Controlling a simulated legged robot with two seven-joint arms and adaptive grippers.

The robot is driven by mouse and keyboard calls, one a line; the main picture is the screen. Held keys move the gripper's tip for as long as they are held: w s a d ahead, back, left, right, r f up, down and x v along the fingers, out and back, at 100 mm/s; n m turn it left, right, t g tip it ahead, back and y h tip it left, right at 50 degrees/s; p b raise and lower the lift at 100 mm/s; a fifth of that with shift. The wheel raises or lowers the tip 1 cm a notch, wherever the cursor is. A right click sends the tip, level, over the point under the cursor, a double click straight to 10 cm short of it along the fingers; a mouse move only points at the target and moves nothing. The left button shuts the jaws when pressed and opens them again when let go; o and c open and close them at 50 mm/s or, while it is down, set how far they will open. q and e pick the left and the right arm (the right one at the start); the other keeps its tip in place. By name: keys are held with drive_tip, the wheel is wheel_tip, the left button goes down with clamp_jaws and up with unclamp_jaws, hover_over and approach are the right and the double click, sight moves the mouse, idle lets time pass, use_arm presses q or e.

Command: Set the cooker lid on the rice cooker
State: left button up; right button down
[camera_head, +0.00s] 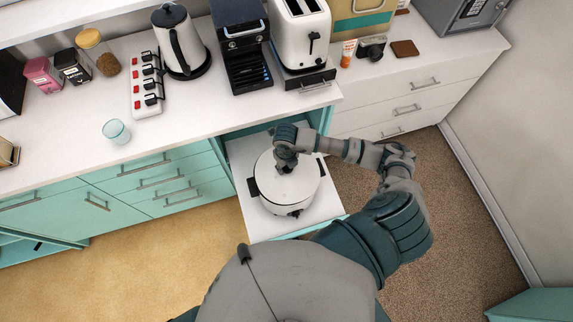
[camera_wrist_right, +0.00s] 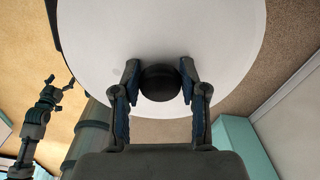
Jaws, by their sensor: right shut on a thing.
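The white rice cooker (camera_head: 291,211) stands on a pulled-out white shelf (camera_head: 262,224), with black side handles. The white cooker lid (camera_head: 300,186) covers its top in the head view; I cannot tell whether it rests fully on the rim or hovers slightly above. My right gripper (camera_head: 284,165) is over the lid, shut on its knob. In the right wrist view the fingers (camera_wrist_right: 160,67) flank the round black knob (camera_wrist_right: 160,84), with the white lid (camera_wrist_right: 160,30) beyond. My left gripper (camera_wrist_right: 60,82) shows only in the wrist view, empty, its fingers apart.
The counter above the shelf holds a kettle (camera_head: 179,42), power strip (camera_head: 146,87), coffee machine (camera_head: 242,45), toaster (camera_head: 301,32) and glass (camera_head: 116,131). Teal drawers (camera_head: 160,184) stand left of the shelf, white drawers (camera_head: 410,98) to the right. The floor before the left drawers is clear.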

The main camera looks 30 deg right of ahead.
idle(0.3)
drive_tip(key=c, duration=0.5)
unclamp_jaws()
drive_tip(key=shift+c, duration=0.2)
wheel_tip(320, 180, up, 12)
drive_tip(key=shift+f, duration=0.1)
